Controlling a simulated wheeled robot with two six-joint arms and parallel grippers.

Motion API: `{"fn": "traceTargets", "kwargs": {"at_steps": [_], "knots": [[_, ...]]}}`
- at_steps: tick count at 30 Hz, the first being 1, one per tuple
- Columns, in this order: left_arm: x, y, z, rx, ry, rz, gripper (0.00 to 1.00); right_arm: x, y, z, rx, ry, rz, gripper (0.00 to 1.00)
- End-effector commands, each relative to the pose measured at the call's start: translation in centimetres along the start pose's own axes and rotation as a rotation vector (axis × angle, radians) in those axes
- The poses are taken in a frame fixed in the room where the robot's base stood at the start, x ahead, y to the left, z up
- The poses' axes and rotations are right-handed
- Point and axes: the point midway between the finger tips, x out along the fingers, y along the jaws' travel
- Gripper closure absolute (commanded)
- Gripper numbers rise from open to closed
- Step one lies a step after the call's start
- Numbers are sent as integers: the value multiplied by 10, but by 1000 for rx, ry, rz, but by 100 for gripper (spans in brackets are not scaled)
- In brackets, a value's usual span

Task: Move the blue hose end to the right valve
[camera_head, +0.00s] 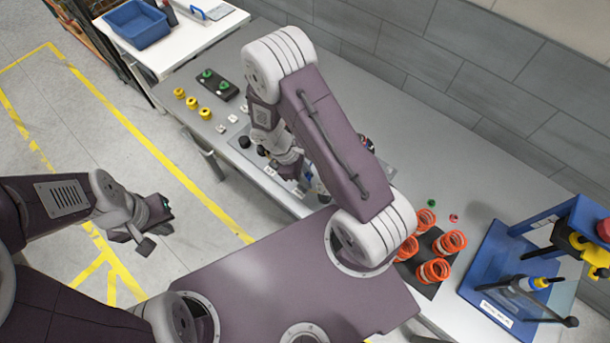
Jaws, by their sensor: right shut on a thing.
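My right arm crosses the middle of the head view and covers much of the chassis fixture, a grey plate (378,172) on the bench. My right gripper (300,178) is low over that plate, partly hidden by the arm. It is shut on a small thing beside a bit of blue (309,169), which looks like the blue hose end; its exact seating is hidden. The right valve cannot be made out; dark and red parts show behind my arm. My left gripper (152,224) hangs over the floor, away from the bench, open and empty.
Orange coils (452,243) stand on a dark mat at the right, next to a blue stand (497,270). Yellow parts (192,103) and a black block with green knobs (215,84) lie at the far end. A blue bin (138,24) sits on a white table.

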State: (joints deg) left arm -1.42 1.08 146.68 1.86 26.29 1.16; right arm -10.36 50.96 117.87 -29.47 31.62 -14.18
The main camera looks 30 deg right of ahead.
Motion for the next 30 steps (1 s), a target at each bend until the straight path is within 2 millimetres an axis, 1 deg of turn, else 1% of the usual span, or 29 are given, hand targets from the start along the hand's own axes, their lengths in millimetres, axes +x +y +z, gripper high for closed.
{"fn": "traceTargets", "kwargs": {"at_steps": [17, 20, 27, 30], "knots": [[-2, 0, 0, 0, 0, 0, 100, -2, 3, -4, -2, 0, 1, 100], [0, 0, 0, 0, 0, 0, 100, 1, 3, -6, -2, 0, 0, 100], [13, 0, 1, 0, 0, 0, 100, 15, 3, -11, -1, 0, 0, 100], [14, 0, 2, 0, 0, 0, 100, 17, 3, -12, -1, 0, 1, 100]]}}
